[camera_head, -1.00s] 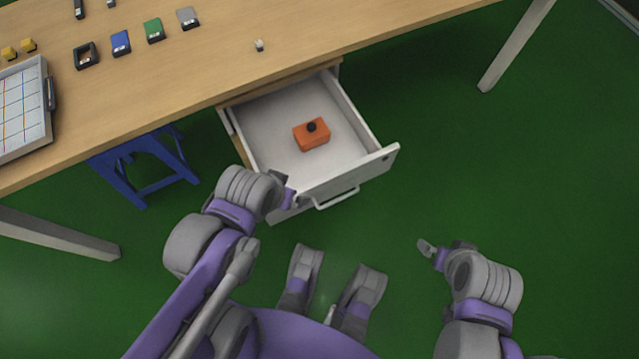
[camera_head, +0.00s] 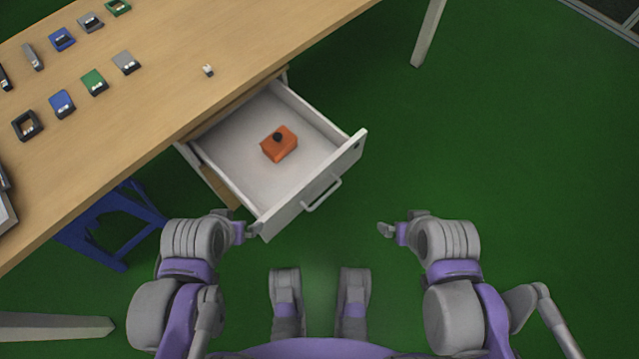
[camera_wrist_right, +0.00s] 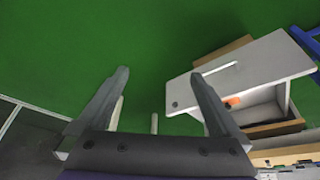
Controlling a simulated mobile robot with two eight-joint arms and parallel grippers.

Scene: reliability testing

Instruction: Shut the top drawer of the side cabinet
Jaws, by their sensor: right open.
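The top drawer (camera_head: 313,187) of the side cabinet stands pulled well out from under the wooden table. Its white front panel carries a bar handle (camera_head: 322,195). An orange box with a dark round top (camera_head: 279,145) lies inside the drawer. My left gripper (camera_head: 252,230) is close to the near left corner of the drawer front; I cannot tell whether it touches or how its jaws stand. My right gripper (camera_head: 385,229) is to the right of the drawer front, apart from it. In the right wrist view its two fingers (camera_wrist_right: 160,90) are spread and empty, with the drawer front (camera_wrist_right: 245,75) beyond.
The table (camera_head: 180,100) carries several small coloured devices and a small white item (camera_head: 208,70). A blue stool (camera_head: 115,225) stands under the table at the left. Green floor (camera_head: 500,130) is free to the right of the drawer.

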